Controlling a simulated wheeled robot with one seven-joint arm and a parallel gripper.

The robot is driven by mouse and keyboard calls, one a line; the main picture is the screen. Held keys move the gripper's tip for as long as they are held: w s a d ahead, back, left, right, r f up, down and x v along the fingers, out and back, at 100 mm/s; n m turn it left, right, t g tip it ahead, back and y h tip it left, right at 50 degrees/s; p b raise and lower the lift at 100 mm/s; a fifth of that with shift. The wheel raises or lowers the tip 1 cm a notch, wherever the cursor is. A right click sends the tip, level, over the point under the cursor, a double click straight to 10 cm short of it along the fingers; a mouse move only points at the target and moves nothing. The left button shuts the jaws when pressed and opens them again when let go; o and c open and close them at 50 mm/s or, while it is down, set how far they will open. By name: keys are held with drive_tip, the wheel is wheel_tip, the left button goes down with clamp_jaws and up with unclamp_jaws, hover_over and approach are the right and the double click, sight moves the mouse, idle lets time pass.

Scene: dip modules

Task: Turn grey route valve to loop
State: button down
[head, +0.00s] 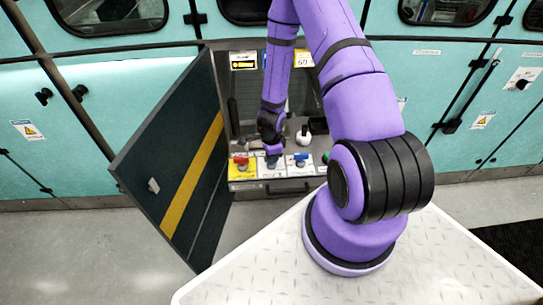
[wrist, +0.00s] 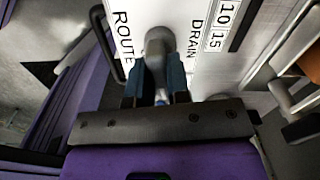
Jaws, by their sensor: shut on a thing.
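The grey route valve (wrist: 159,42) shows in the wrist view as a rounded grey handle on a white plate. The word ROUTE is printed to its left and DRAIN to its right. My gripper (wrist: 155,85) is shut on the handle, with one dark finger on each side of it. In the head view my gripper (head: 271,150) reaches down into the open cabinet, at the panel between the red valve and the blue valve. The grey valve is mostly hidden by my gripper there. No loop label is readable.
A red valve on a yellow plate (head: 241,161) is left of my gripper, a blue valve (head: 301,157) right of it. A white rounded object (head: 304,136) stands behind. The open cabinet door (head: 180,160) is at the left. A dark bar handle (wrist: 108,45) is beside the plate.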

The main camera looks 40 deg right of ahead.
drive_tip(key=shift+m, duration=0.9)
drive_tip(key=c, duration=1.1)
unclamp_jaws()
drive_tip(key=shift+r, duration=5.4)
